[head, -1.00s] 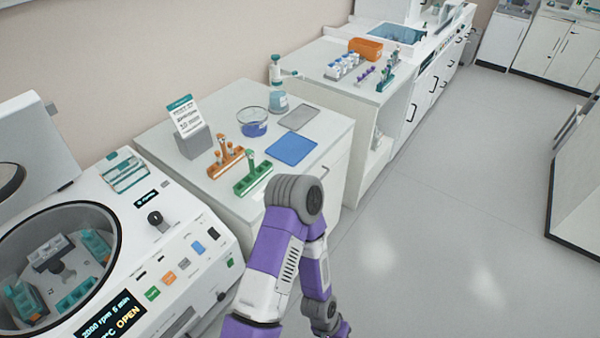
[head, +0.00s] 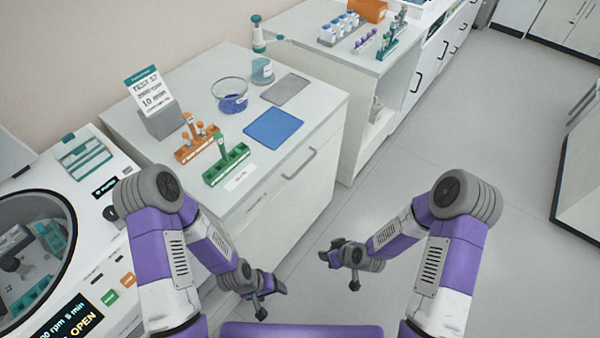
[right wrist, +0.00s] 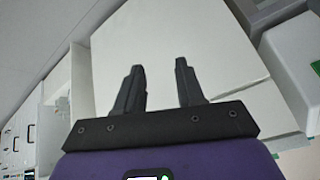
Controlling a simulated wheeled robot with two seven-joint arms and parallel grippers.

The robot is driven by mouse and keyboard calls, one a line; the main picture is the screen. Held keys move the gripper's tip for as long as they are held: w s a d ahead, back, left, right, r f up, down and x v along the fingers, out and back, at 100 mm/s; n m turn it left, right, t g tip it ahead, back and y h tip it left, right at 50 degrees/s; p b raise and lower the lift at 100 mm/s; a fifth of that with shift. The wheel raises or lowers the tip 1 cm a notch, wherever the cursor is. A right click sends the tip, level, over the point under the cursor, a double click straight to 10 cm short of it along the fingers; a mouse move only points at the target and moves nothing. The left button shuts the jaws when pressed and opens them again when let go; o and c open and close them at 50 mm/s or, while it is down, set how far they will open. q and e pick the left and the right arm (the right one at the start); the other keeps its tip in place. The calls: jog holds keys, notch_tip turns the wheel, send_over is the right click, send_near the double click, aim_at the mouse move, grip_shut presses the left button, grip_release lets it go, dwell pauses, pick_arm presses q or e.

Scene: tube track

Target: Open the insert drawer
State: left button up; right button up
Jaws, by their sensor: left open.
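The white cabinet (head: 305,205) under the bench top has a front with a grey bar handle (head: 299,163) at upper right and another grey handle (head: 257,200) further left. The fronts look closed; I cannot tell which one is the insert drawer. My left gripper (head: 268,297) is open, low in front of the cabinet's left part, apart from both handles. My right gripper (head: 335,258) is in front of the cabinet to the right, below the right handle. In the right wrist view its two fingers (right wrist: 158,80) are apart with nothing between them, facing a white panel (right wrist: 165,55).
On the bench top stand an orange rack (head: 197,143), a green rack (head: 226,165), a blue mat (head: 273,128), a grey mat (head: 286,89), a glass bowl (head: 231,95) and a sign (head: 152,97). A centrifuge (head: 30,240) is at left. The floor (head: 440,130) at right is clear.

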jog(key=w+a+r+n+t+y+b, duration=0.2)
jog(key=w+n+t+b, duration=0.3)
jog(key=w+n, duration=0.65)
jog(key=n+t+y+b, duration=0.2)
jog(key=n+t+b, duration=0.15)
jog(key=n, duration=0.45)
send_near(304, 166)
jog(key=shift+t, duration=0.25)
jog(key=shift+f+b+x, duration=0.15)
jog(key=shift+b+x, duration=0.05)
jog(key=shift+x, duration=1.85)
jog(key=shift+f+b+x, duration=0.15)
jog(key=shift+x, duration=1.9)
jog(key=shift+c, duration=0.2)
grip_shut()
